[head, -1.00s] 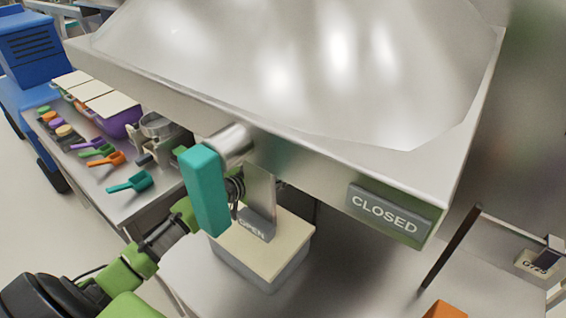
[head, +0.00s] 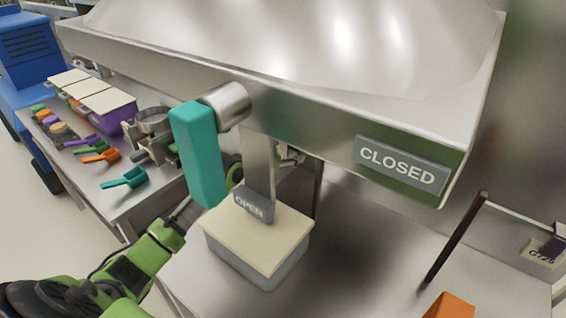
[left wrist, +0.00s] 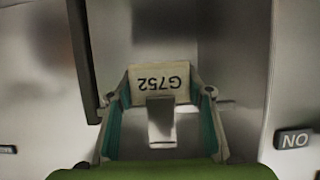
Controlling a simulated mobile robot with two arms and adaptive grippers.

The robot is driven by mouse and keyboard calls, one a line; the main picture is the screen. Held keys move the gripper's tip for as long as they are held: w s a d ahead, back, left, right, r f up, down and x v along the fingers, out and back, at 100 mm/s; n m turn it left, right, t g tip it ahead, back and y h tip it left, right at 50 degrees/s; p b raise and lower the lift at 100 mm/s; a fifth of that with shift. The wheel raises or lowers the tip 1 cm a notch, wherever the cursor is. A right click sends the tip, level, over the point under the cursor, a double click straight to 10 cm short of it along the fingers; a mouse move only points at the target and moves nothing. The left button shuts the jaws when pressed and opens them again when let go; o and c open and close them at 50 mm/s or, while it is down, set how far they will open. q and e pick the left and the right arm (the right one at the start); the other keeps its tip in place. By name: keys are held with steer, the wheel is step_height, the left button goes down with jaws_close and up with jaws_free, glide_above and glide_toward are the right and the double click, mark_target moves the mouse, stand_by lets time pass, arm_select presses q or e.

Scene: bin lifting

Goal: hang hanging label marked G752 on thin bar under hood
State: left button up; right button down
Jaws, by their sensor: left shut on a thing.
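The pale label marked G752 (left wrist: 158,82) appears upside down in the left wrist view, between the far ends of my left fingers. A grey metal tab (left wrist: 161,122) shows in front of it. My left gripper (left wrist: 160,98) is shut on the label. In the head view my left arm passes behind the teal handle, and part of the gripper (head: 290,155) shows below the front edge of the hood (head: 300,105); the label is hidden there. I cannot make out the thin bar under the hood. My right gripper is not in view.
A lidded box (head: 262,237) stands below. A CLOSED sign (head: 400,165) is on the hood. A G725 label (head: 541,253) hangs at right. Scoops and tubs crowd the left table (head: 125,205).

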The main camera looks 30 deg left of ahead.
arm_select(q)
steer(key=b+x, duration=0.2)
steer(key=shift+w+f, duration=0.2)
steer(key=shift+f, duration=0.2)
stand_by(0.3)
steer(key=o, duration=1.1)
steer(key=shift+c, duration=0.2)
